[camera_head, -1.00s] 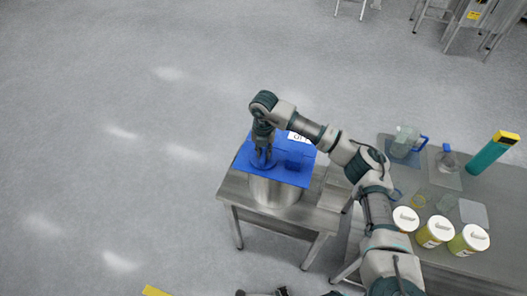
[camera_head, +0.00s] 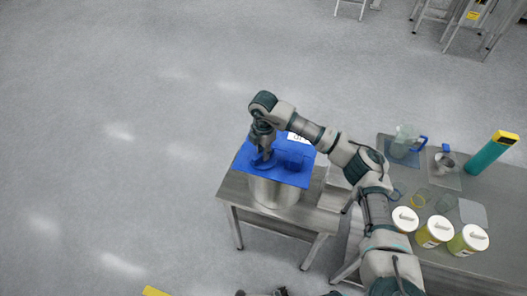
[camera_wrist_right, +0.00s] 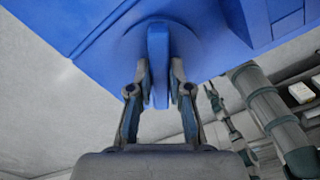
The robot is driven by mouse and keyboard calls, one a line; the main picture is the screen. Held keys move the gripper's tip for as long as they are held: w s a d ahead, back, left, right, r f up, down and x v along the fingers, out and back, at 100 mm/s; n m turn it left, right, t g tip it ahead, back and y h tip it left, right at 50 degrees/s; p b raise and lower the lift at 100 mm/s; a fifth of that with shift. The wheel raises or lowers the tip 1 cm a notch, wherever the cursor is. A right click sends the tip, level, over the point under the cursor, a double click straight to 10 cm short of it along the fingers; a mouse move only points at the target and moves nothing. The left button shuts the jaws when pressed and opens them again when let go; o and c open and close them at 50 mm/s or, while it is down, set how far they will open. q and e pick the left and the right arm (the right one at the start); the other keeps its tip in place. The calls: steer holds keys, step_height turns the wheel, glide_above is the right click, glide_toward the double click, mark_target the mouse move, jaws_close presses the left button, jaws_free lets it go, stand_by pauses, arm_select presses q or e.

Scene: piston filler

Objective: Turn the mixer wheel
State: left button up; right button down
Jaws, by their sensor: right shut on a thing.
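The mixer wheel (camera_wrist_right: 157,50) is blue and shows edge-on in the right wrist view, with a round blue disc behind it. It sits on the blue top plate (camera_head: 305,179) of a steel pot (camera_head: 274,192). In the head view my right gripper (camera_head: 263,157) reaches down onto the wheel and hides part of it. In the right wrist view my right gripper (camera_wrist_right: 158,88) has one finger on each side of the wheel and is shut on it. My left gripper is not in view.
The pot stands on a small steel table (camera_head: 235,192). To the right, a larger steel table (camera_head: 500,225) holds a pitcher (camera_head: 404,141), several lidded jars (camera_head: 435,231) and a teal cylinder (camera_head: 492,153) with a yellow top. Open floor lies to the left.

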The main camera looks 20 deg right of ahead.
stand_by(0.3)
steer(key=c, duration=1.1)
jaws_free()
steer(key=shift+w, duration=0.1)
step_height(320, 180, up, 12)
steer(key=shift+a+f, duration=0.1)
